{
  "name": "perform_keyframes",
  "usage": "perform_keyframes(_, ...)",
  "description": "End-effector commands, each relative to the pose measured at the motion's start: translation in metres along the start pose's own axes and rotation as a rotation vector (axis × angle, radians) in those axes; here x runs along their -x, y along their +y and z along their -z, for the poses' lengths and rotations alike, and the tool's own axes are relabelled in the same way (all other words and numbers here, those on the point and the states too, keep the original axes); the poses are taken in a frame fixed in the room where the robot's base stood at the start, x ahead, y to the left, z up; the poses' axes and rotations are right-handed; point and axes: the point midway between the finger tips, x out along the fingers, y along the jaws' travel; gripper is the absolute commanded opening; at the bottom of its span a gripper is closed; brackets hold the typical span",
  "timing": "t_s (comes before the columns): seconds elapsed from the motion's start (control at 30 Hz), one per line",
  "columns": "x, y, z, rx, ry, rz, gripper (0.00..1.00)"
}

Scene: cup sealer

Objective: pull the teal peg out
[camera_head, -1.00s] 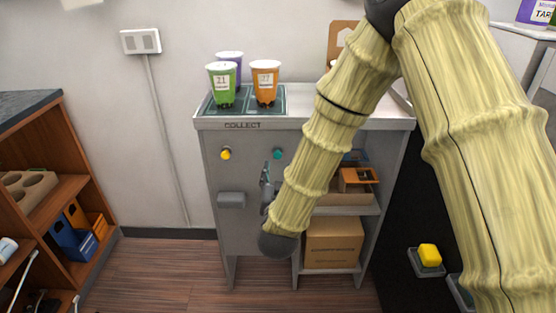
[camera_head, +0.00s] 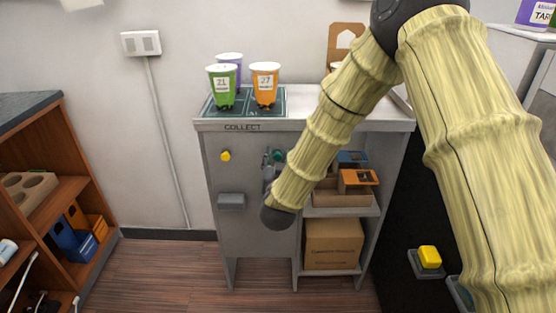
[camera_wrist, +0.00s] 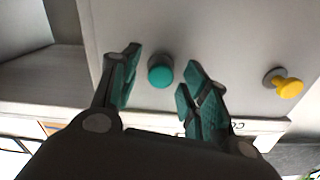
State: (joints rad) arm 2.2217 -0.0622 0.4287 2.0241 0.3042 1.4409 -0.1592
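The teal peg (camera_wrist: 160,72) sticks out of the grey cabinet front. In the head view the teal peg (camera_head: 279,156) shows just at my gripper (camera_head: 270,165), below the COLLECT label. In the wrist view my gripper (camera_wrist: 166,78) is open, with one teal-padded finger on each side of the peg. The peg appears between the fingertips, with a gap to each finger. How deep the fingertips reach along the peg is hard to tell. A yellow peg (camera_head: 226,156) sits to the left on the same panel, and it also shows in the wrist view (camera_wrist: 288,87).
A grey block (camera_head: 231,201) juts from the panel below the yellow peg. Green, purple and orange cups (camera_head: 265,84) stand on top of the cabinet (camera_head: 335,122). Open shelves to the right hold an orange-topped item (camera_head: 358,178) and a cardboard box (camera_head: 333,243).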

Motion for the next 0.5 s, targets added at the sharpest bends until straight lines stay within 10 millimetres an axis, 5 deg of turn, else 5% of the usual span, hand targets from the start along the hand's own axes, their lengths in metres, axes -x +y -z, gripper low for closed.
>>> perform_keyframes(0.23, 0.000, 0.000, 0.000, 0.000, 0.000, 0.000, 0.00)
perform_keyframes(0.5, 0.011, -0.001, 0.000, 0.000, 0.000, 0.001, 0.00)
